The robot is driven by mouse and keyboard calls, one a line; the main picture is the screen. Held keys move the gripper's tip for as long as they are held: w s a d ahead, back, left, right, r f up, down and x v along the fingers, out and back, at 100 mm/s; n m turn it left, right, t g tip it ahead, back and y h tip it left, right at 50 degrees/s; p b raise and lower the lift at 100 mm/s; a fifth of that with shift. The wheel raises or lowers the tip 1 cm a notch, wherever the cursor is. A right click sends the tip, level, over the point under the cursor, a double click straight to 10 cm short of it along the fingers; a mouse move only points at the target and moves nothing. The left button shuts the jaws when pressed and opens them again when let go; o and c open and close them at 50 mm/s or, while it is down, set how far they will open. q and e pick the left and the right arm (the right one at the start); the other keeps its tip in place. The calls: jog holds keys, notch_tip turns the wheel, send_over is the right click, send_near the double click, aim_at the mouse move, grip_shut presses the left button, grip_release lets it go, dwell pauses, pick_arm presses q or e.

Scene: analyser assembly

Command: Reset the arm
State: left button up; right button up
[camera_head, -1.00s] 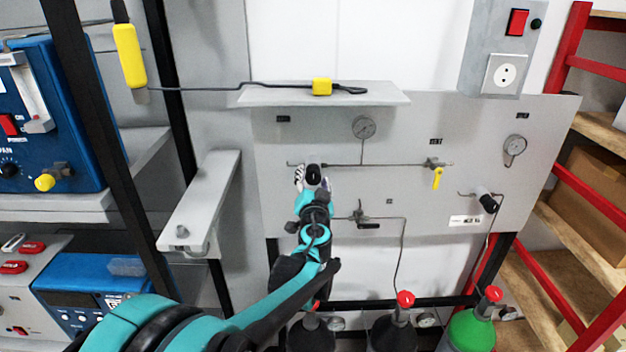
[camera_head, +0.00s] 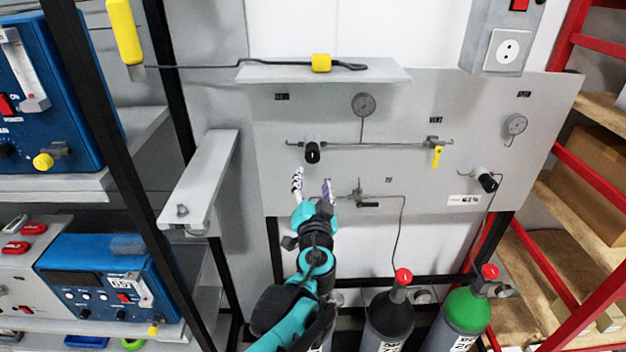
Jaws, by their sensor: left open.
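My left gripper (camera_head: 312,188) is open and empty in front of the grey gas panel (camera_head: 275,185). Its two fingertips point up, a little below the black knob (camera_head: 312,152) at the panel's upper left, with a visible gap to it. The arm, teal and black, reaches up from the bottom of the view. My right gripper does not show.
A pressure gauge (camera_head: 364,105), a yellow-handled valve (camera_head: 437,156) and another black knob (camera_head: 487,183) are on the panel. Gas cylinders, one with a green top (camera_head: 467,310), stand below. A shelf frame (camera_head: 105,115) with blue instruments is on the left; red-framed shelves (camera_head: 590,190) are right.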

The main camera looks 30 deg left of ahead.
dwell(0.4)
pick_arm(q)
jog(key=s+d+f+n+g+h+b, duration=0.15)
jog(key=s+f+b, duration=0.3)
jog(key=f, duration=0.55)
jog(key=s+d+f+n+g+h+b, duration=0.1)
jog(key=s+f+g+b, duration=0.25)
jog(key=f+b, duration=0.45)
jog(key=s+d+f+m+g+h+b, duration=0.1)
jog(key=s+d+f+h+b, duration=0.1)
jog(key=d+f, duration=0.4)
jog(key=s+d+f+m+g+h+b, duration=0.1)
jog(key=s+d+f+h, duration=0.4)
jog(key=f, duration=0.5)
jog(key=s+d+g+b, duration=0.1)
jog(key=s, duration=0.1)
jog(key=shift+s+d, duration=0.15)
jog(key=shift+s, duration=0.15)
